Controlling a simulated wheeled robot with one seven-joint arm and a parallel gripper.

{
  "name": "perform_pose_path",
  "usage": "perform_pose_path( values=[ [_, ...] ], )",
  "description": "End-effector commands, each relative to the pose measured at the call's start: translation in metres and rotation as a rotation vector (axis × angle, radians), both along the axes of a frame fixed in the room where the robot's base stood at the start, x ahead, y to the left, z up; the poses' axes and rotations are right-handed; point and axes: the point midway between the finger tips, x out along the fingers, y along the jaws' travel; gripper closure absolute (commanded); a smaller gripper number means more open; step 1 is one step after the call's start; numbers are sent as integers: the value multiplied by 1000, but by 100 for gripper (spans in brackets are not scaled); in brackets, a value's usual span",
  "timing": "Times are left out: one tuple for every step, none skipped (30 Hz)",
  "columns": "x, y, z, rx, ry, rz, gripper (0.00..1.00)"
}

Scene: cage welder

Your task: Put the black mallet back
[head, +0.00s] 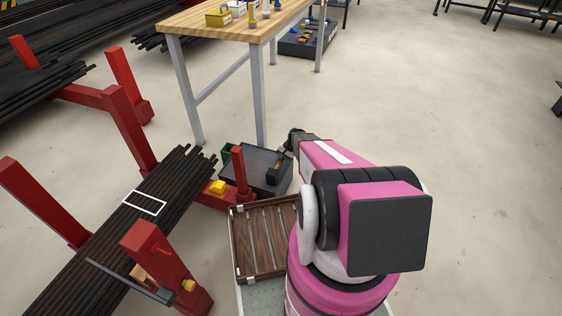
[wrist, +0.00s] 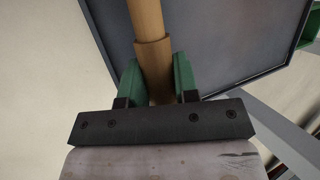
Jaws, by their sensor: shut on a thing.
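My gripper (head: 288,150) is shut on the wooden handle of the black mallet. In the wrist view the green fingers (wrist: 157,76) press on both sides of the tan handle (wrist: 147,22), which runs up out of the picture. In the head view the mallet's black head (head: 272,177) shows below the gripper, over the dark tray (head: 256,160). I cannot tell whether the head touches the tray. A white rectangular outline (head: 145,194) lies across the dark rods. The tray also shows behind the handle in the wrist view (wrist: 225,45).
A red rack (head: 118,120) with long dark rods (head: 75,260) stands at left, its posts rising near the tray. A slatted wooden crate (head: 240,250) is nearer. A workbench (head: 190,25) stands behind; floor at right is clear.

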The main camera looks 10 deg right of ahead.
Motion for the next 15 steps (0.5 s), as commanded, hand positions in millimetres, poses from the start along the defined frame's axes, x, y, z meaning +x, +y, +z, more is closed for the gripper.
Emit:
perform_pose_path(
  values=[
    [0,0,1,2,2,0,100],
    [0,0,1,2,2,0,100],
    [0,0,1,2,2,0,100],
    [0,0,0,2,2,-1,100],
    [0,0,-1,2,2,-1,100],
    [0,0,-2,2,2,-1,100],
    [0,0,-2,0,0,0,65],
    [0,0,-2,0,0,0,55],
    [0,0,-2,0,0,0,46],
    [0,0,-2,0,0,0,46],
    [0,0,-2,0,0,0,46],
    [0,0,-2,0,0,0,46],
    [0,0,-2,0,0,0,46],
    [0,0,-2,0,0,0,46],
    [0,0,-2,0,0,0,46]
  ],
)
